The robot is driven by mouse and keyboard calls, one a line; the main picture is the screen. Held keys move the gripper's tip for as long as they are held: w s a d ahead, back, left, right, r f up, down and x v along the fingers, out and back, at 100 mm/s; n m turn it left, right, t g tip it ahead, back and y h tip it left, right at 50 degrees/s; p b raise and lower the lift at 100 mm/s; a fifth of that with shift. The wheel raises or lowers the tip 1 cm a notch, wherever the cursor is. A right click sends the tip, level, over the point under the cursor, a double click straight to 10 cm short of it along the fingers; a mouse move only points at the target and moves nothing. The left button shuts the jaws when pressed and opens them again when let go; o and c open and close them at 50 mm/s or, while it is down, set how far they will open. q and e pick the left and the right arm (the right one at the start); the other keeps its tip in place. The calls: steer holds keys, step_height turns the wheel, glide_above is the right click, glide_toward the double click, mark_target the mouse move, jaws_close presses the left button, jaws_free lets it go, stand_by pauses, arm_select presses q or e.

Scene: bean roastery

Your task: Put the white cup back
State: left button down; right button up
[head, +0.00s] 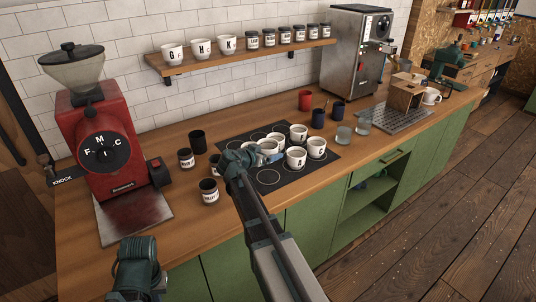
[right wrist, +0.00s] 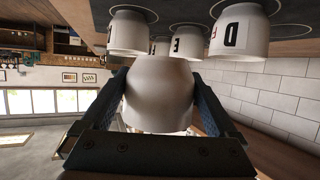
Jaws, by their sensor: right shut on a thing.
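My right gripper (head: 252,155) is over the left part of a black mat (head: 268,178) with ringed places. In the right wrist view it (right wrist: 158,92) is shut on a plain white cup (right wrist: 158,108), with one finger on each side. In the head view the gripper largely hides this cup. Several white lettered cups, such as one at the front (head: 296,158) and one at the right (head: 317,148), stand on the mat just beyond it. Some rings at the mat's left and front are bare. My left arm's end (head: 136,268) is low at the left; its jaws cannot be made out.
Labelled dark jars (head: 209,192) and a black cup (head: 197,141) stand left of the mat. A red grinder (head: 105,130) is further left. A red cup (head: 305,100), dark blue cups (head: 318,118) and glasses (head: 343,134) stand behind and right. A wall shelf (head: 240,54) holds cups and jars.

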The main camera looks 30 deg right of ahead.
mark_target(268, 175)
steer(key=shift+f, duration=0.1)
step_height(268, 175, down, 7)
steer(key=b, duration=0.6)
steer(key=shift+r+b, duration=0.2)
steer(key=shift+b, duration=0.2)
steer(key=shift+f+b, duration=0.35)
